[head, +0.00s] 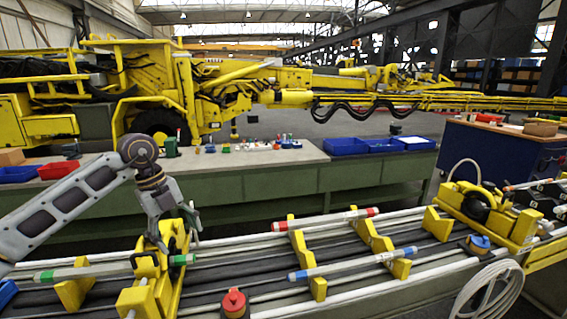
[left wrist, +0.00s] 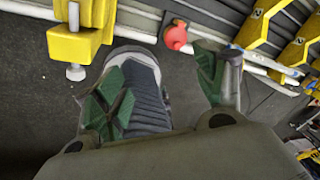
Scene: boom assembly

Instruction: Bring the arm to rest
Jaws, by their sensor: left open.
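My left arm comes in from the left in the head view. Its gripper (head: 173,232) hangs, fingers down, over the yellow clamp (head: 152,298) at the left end of the boom. In the left wrist view the gripper (left wrist: 163,88) has its green-padded fingers spread apart, with no part held between them. A green-ended tube (head: 95,271) lies at the left, a red-ended tube (head: 325,219) at the back and a blue-ended tube (head: 350,264) in front of it, across yellow brackets (head: 303,257). My right gripper is not in view.
A red-capped fitting (head: 234,302) stands near the front; it also shows in the left wrist view (left wrist: 176,36). A yellow unit (head: 490,214) sits on the boom's right end beside a coiled white hose (head: 488,290). Behind is a workbench (head: 270,188) with blue bins (head: 347,147).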

